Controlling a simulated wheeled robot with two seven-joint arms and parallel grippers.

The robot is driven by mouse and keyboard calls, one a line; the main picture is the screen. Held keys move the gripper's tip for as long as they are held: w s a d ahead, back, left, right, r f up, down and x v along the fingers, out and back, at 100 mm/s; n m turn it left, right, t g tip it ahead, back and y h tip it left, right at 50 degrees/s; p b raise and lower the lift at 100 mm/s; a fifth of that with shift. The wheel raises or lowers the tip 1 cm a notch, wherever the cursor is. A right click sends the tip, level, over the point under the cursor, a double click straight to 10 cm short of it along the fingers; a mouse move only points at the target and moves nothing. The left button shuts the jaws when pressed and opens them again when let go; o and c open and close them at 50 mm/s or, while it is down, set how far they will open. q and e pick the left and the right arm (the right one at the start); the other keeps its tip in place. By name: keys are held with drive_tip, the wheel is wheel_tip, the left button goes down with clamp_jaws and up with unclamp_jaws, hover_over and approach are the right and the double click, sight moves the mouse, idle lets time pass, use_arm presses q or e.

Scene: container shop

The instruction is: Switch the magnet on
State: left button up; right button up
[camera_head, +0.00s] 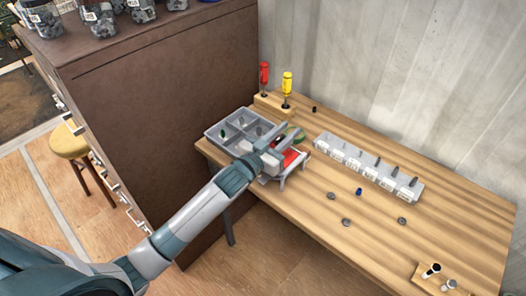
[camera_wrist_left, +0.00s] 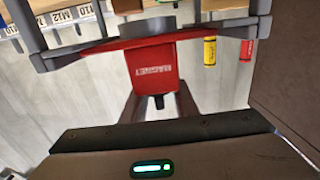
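The magnet is a red block with white "MAGNET" lettering (camera_wrist_left: 153,72), seen upside down in the left wrist view. It sits in a grey frame with legs on the table; its red part (camera_head: 291,158) also shows in the head view. A short dark knob (camera_wrist_left: 159,102) sticks out of the block toward my left gripper. My left gripper (camera_head: 281,144) is at the magnet frame. Its two fingers (camera_wrist_left: 158,108) stand apart, one on each side of the knob; I cannot see contact. My right gripper is in neither view.
A grey divided tray (camera_head: 213,134) stands left of the magnet. Red and yellow screwdrivers (camera_head: 287,84) stand in a wooden block behind. A row of labelled bins (camera_head: 372,178) is to the right. Several small parts lie on the table (camera_head: 440,235). A brown cabinet (camera_head: 160,110) borders the left.

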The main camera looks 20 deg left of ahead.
use_arm(q)
drive_tip(key=b+v, duration=0.5)
drive_tip(key=v, duration=1.1)
drive_tip(key=shift+s, duration=0.4)
drive_tip(key=shift+a, duration=0.1)
